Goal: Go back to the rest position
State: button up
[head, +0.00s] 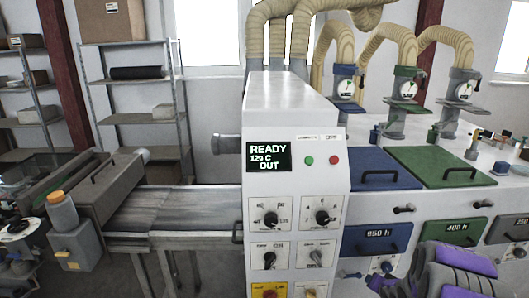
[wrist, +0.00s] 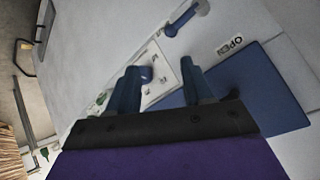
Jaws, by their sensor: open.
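My gripper (wrist: 161,80) shows in the wrist view with its two dark blue fingers apart and nothing between them. Beyond the fingers is a white plate with a blue knob (wrist: 147,74); I cannot tell whether a finger touches it. A blue panel (wrist: 268,95) lies to the right of the fingers, near an "OPEN" label (wrist: 230,45). In the head view my grey and purple arm is at the lower right, in front of the white cabinet (head: 365,210) with the blue "950 h" drawer (head: 384,238). The fingertips are hard to make out there.
A white control column (head: 290,140) reading "READY 129 C OUT" stands mid-view. A conveyor (head: 170,215) runs to its left. Blue (head: 370,170) and green lids (head: 450,165) top the cabinet, below ribbed hoses (head: 395,45). Shelves (head: 130,80) stand behind.

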jog(key=s+a+r+n+g+h, duration=0.1)
jog(key=s+a+r+n+g, duration=0.15)
jog(key=s+a+r, duration=0.4)
jog(key=s+a+r+n+g, duration=0.1)
jog(key=s+a+r+g, duration=0.25)
jog(key=s+r, duration=0.5)
jog(key=s+a+r+n+g, duration=0.1)
jog(key=s+a, duration=0.3)
jog(key=s, duration=0.6)
jog(key=s+a+r+n+g+y+b, duration=0.1)
jog(key=s+a, duration=0.4)
jog(key=s, duration=0.5)
jog(key=s+a+r+n+g+y, duration=0.1)
jog(key=s+a+r+n+g, duration=0.1)
jog(key=s+a, duration=0.3)
jog(key=s+g, duration=0.1)
jog(key=s, duration=0.3)
jog(key=shift+s+b, duration=0.35)
jog(key=shift+s, duration=0.05)
jog(key=shift+d+r, duration=0.1)
